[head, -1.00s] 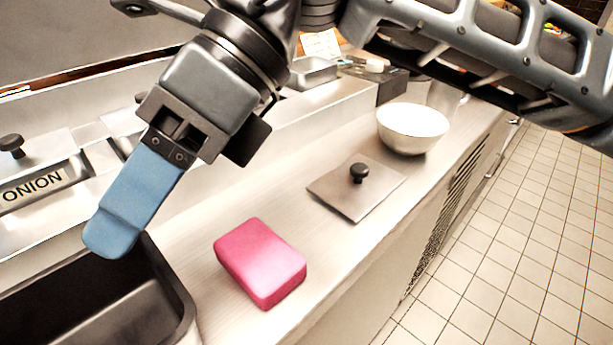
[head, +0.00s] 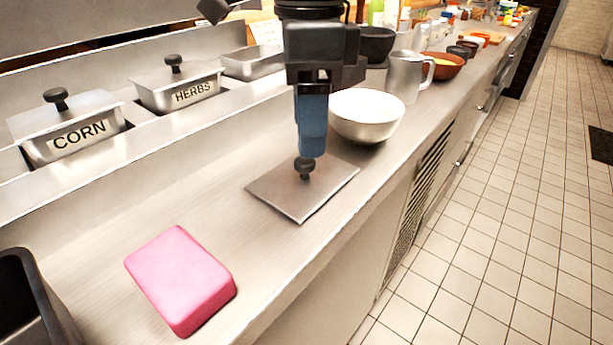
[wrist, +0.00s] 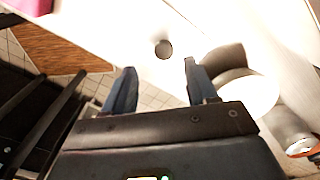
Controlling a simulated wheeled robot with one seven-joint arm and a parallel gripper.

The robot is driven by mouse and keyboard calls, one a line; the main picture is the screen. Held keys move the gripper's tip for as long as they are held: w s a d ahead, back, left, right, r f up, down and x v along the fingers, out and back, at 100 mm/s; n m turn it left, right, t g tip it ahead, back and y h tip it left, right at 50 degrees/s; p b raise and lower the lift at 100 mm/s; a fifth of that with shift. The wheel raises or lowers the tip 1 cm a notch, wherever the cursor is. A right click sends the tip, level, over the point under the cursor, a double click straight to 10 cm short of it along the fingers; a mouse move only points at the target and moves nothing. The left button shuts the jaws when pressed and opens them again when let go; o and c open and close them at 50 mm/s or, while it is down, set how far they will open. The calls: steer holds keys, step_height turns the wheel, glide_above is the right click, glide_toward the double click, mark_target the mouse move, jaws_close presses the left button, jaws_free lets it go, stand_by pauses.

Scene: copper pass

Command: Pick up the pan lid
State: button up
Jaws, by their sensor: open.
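The pan lid (head: 285,196) is a flat square metal plate lying on the counter, with a round black knob (head: 304,170) in its middle. My gripper (head: 312,153) points down over the lid, its blue fingertips just above or beside the top of the knob. In the head view the fingers line up as one and cover part of the knob. In the wrist view my gripper (wrist: 159,67) is open, and the dark knob (wrist: 163,49) shows beyond the gap between the fingertips. The plate is washed out there. Nothing is held.
A white bowl (head: 366,118) stands close behind the lid, with a metal jug (head: 408,78) beyond it. A pink block (head: 180,278) lies in front, to the left. Lidded corn (head: 75,140) and herbs (head: 190,97) containers line the left. Counter between block and lid is clear.

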mark_target(305, 172)
steer(key=f, duration=0.5)
steer(key=shift+w+a, duration=0.25)
steer(key=shift+w, duration=0.05)
steer(key=shift+c, duration=0.3)
jaws_close()
